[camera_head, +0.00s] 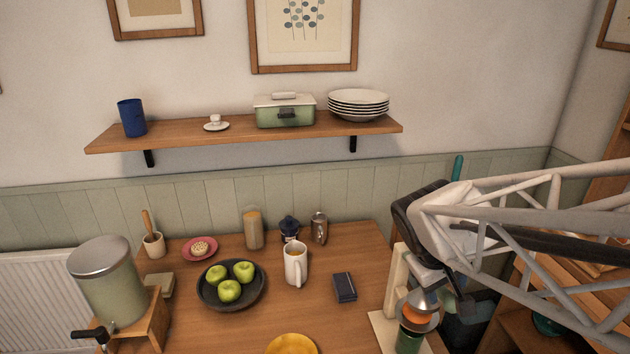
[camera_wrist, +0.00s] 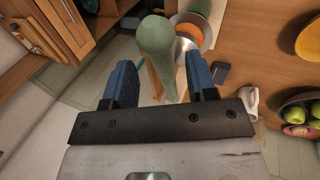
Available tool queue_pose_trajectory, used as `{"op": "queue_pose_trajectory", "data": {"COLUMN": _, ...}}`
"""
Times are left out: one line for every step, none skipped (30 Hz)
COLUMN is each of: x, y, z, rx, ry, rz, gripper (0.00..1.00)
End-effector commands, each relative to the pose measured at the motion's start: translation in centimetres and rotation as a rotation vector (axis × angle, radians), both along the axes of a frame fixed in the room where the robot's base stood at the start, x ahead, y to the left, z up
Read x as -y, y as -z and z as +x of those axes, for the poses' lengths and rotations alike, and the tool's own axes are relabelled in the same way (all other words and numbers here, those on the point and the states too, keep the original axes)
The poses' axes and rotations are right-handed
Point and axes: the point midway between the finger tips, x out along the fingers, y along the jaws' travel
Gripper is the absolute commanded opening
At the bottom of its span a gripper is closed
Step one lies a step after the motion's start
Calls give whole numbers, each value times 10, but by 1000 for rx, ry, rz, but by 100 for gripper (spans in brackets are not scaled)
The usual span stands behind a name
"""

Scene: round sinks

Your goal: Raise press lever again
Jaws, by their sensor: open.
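The press stands at the right of the table in the head view, with a cream upright (camera_head: 397,277) and a metal cone (camera_head: 424,300) above an orange half (camera_head: 416,315). A green container (camera_head: 409,340) sits below the orange. In the wrist view, the press's green lever handle (camera_wrist: 156,38) passes between the two blue fingers of my gripper (camera_wrist: 161,85). The fingers are apart, one on each side of the handle; I cannot tell whether either touches it. My arm hides much of the lever.
A dark box (camera_head: 344,287), a white mug (camera_head: 295,264) and a black bowl of green apples (camera_head: 207,296) stand left of the press. A yellow plate (camera_head: 291,345) lies at the front. A wooden cabinet (camera_wrist: 68,22) shows in the wrist view.

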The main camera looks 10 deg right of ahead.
Motion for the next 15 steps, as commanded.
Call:
{"op": "queue_pose_trajectory", "data": {"x": 3, "y": 7, "z": 0, "rx": -2, "ry": 1, "rz": 1, "gripper": 52}}
{"op": "queue_pose_trajectory", "data": {"x": 4, "y": 10, "z": 0, "rx": -2, "ry": 1, "rz": 1, "gripper": 52}}
{"op": "queue_pose_trajectory", "data": {"x": 5, "y": 14, "z": 0, "rx": -2, "ry": 1, "rz": 1, "gripper": 52}}
{"op": "queue_pose_trajectory", "data": {"x": 7, "y": 17, "z": 0, "rx": -1, "ry": 0, "rz": 0, "gripper": 52}}
{"op": "queue_pose_trajectory", "data": {"x": 8, "y": 20, "z": 0, "rx": -1, "ry": 0, "rz": 0, "gripper": 52}}
{"op": "queue_pose_trajectory", "data": {"x": 9, "y": 24, "z": 0, "rx": -2, "ry": 1, "rz": 0, "gripper": 52}}
{"op": "queue_pose_trajectory", "data": {"x": 10, "y": 26, "z": 0, "rx": -2, "ry": 1, "rz": 0, "gripper": 52}}
{"op": "queue_pose_trajectory", "data": {"x": 11, "y": 28, "z": 1, "rx": -2, "ry": 1, "rz": 0, "gripper": 52}}
{"op": "queue_pose_trajectory", "data": {"x": 12, "y": 30, "z": 1, "rx": -1, "ry": 0, "rz": 0, "gripper": 52}}
{"op": "queue_pose_trajectory", "data": {"x": 13, "y": 32, "z": 1, "rx": 0, "ry": 0, "rz": 0, "gripper": 52}}
{"op": "queue_pose_trajectory", "data": {"x": 13, "y": 33, "z": 1, "rx": 0, "ry": 0, "rz": 0, "gripper": 52}}
{"op": "queue_pose_trajectory", "data": {"x": 13, "y": 34, "z": 1, "rx": 0, "ry": 0, "rz": 0, "gripper": 52}}
{"op": "queue_pose_trajectory", "data": {"x": 14, "y": 35, "z": 1, "rx": 0, "ry": 0, "rz": 0, "gripper": 52}}
{"op": "queue_pose_trajectory", "data": {"x": 14, "y": 35, "z": 1, "rx": 1, "ry": 0, "rz": 0, "gripper": 52}}
{"op": "queue_pose_trajectory", "data": {"x": 14, "y": 36, "z": 1, "rx": 1, "ry": 0, "rz": 0, "gripper": 52}}
